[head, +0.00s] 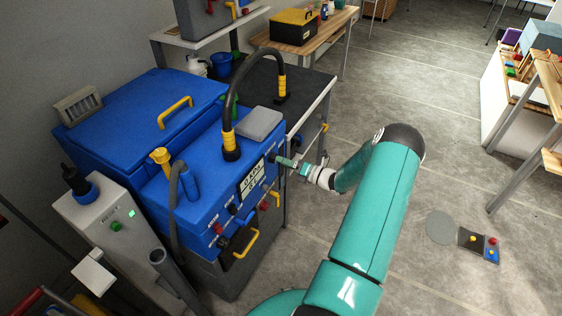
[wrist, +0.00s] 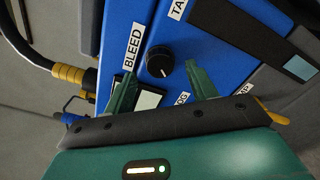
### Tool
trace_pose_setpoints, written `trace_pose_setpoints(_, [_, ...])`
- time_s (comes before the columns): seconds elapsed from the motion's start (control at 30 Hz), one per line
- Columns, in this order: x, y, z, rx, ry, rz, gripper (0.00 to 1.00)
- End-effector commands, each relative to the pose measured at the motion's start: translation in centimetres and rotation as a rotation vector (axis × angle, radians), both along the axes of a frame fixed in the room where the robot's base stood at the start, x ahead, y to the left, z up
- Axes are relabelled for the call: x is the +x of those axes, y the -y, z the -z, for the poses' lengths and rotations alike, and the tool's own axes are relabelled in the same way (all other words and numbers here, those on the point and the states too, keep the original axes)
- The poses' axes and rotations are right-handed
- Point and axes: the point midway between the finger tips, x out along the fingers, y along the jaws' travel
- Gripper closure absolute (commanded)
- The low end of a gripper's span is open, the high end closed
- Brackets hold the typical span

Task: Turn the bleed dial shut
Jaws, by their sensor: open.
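The bleed dial (wrist: 160,61) is a round black knob with a white pointer line on the blue front panel. It shows in the wrist view beside a white label reading BLEED (wrist: 134,47). My gripper (wrist: 163,83) is open, with its two green fingers spread on either side below the dial in that view. The fingertips look close to the panel, and I cannot tell whether they touch it. Nothing is between the fingers that looks held. In the head view my gripper (head: 283,161) is at the upper right of the machine's front, and the dial is not clear there.
The blue machine (head: 130,105) has a black hose (head: 240,85) with yellow ends arching over its top. A yellow handle (head: 246,244) sticks out from its lower front. A small screen (wrist: 149,99) sits near the dial. Open floor (head: 400,110) lies to the right.

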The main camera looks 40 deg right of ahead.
Motion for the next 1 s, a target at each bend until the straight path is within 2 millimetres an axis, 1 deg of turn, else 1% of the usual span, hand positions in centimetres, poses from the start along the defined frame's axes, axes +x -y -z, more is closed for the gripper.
trace_pose_setpoints(0.03, [0.7,-0.3,0.0,-0.001,0.0,-0.002,0.43])
trace_pose_setpoints(0.1, [1.3,-0.5,0.0,-0.002,0.0,-0.002,0.43])
trace_pose_setpoints(0.2, [1.8,-0.7,0.0,-0.001,-0.001,0.0,0.43])
trace_pose_setpoints(0.47, [1.9,-0.7,0.0,-0.001,-0.001,0.0,0.43])
trace_pose_setpoints(0.57, [1.9,-0.7,0.0,-0.001,-0.001,0.0,0.61])
trace_pose_setpoints(0.6, [1.9,-0.7,0.0,-0.001,-0.001,0.0,0.69])
trace_pose_setpoints(0.67, [1.9,-0.7,0.0,-0.001,-0.001,0.0,0.8])
trace_pose_setpoints(0.7, [1.9,-0.7,0.0,-0.001,-0.001,0.0,0.88])
trace_pose_setpoints(1.0, [1.9,-0.7,0.0,-0.023,0.007,0.0,0.88])
